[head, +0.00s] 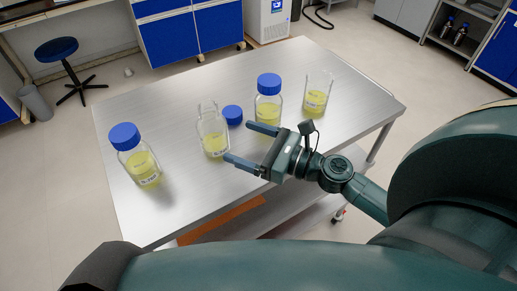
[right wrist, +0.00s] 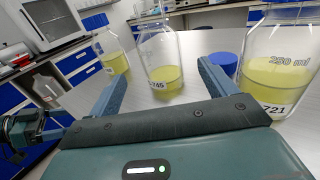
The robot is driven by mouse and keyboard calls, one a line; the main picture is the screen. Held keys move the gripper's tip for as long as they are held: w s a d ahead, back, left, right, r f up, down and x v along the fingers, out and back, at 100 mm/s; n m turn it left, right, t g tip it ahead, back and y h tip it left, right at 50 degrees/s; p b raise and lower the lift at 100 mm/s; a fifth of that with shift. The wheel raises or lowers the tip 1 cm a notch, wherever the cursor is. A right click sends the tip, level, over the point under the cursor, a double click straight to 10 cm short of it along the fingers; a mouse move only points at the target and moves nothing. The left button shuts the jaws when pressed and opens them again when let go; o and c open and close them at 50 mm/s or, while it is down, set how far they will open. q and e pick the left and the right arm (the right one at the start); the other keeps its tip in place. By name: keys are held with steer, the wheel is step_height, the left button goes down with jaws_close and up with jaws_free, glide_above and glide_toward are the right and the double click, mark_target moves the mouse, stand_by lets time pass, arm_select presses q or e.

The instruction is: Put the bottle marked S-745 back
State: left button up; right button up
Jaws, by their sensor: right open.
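The bottle marked S-745 (head: 214,143) is a clear, open-necked bottle with yellow liquid, standing upright on the metal table (head: 185,215). It also shows in the right wrist view (right wrist: 163,76), with "745" readable on its label. My right gripper (head: 239,142) is open and empty, its fingers pointing at this bottle. In the right wrist view the bottle appears between the two fingertips (right wrist: 162,72), just beyond them. A loose blue cap (head: 232,115) lies on the table beside the bottle.
A blue-capped bottle (head: 268,100) stands right of S-745; its label ends in 721 in the right wrist view (right wrist: 278,80). Another capped bottle (head: 140,163) stands at the left. A beaker of yellow liquid (head: 317,95) stands farther right. The table's front middle is clear.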

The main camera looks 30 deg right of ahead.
arm_select(q)
steer(key=shift+f, duration=0.25)
arm_select(e)
steer(key=shift+v, duration=1.45)
